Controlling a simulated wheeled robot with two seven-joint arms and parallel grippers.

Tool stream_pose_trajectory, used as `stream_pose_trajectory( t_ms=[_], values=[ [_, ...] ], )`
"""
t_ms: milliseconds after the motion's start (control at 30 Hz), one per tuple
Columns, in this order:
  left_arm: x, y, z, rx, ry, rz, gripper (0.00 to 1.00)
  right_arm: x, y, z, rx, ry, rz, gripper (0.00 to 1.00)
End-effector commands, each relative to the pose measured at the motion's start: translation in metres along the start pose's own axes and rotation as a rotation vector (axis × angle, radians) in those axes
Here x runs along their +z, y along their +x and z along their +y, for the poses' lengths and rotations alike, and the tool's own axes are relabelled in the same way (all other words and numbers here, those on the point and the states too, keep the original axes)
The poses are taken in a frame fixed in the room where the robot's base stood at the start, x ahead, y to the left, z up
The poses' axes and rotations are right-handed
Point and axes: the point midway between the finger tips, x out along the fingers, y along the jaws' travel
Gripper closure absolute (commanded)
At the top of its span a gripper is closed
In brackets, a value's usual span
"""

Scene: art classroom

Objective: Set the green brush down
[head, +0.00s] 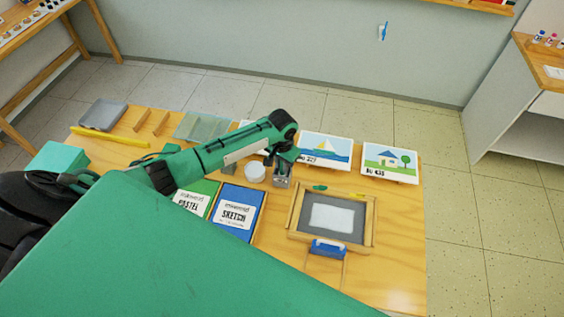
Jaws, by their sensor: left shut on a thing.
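My left arm reaches in from the left over the table. Its gripper (282,181) points down between the white round pot and the framed grey tray (292,222), and its jaws are shut on the green brush. A short green piece of the brush (320,187) shows just right of the gripper, by the tray's far rim. The rest of the brush is too small or hidden to make out, and I cannot tell whether it touches the rim. My right gripper is not in view.
The wooden table (400,235) also holds a white pot (255,172), a blue sketch pad (236,210), a green pastel pad (196,196) and a blue-handled tool (327,248). Picture cards, including a house card (389,163), line the far edge. The table's right strip is clear.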

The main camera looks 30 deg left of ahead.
Motion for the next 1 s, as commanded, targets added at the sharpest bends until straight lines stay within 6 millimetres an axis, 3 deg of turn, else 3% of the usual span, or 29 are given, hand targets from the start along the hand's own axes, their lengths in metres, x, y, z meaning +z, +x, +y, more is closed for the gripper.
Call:
stream_pose_trajectory(
  t_ms=[367, 400, 500, 767, 1000],
  values=[
    [0.000, 0.004, 0.000, 0.000, -0.001, 0.001, 1.00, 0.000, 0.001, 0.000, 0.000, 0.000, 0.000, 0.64],
    [0.000, 0.004, 0.000, 0.000, 0.000, 0.001, 0.74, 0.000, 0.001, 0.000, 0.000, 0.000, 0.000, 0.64],
    [0.000, 0.004, 0.000, 0.000, 0.000, 0.001, 0.60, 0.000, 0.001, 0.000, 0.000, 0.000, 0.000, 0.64],
    [0.000, 0.003, 0.000, 0.000, 0.000, 0.001, 0.60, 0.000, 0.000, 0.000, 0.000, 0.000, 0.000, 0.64],
    [-0.001, -0.022, 0.000, 0.000, 0.000, 0.005, 0.60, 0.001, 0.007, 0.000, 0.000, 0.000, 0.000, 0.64]
  ],
)
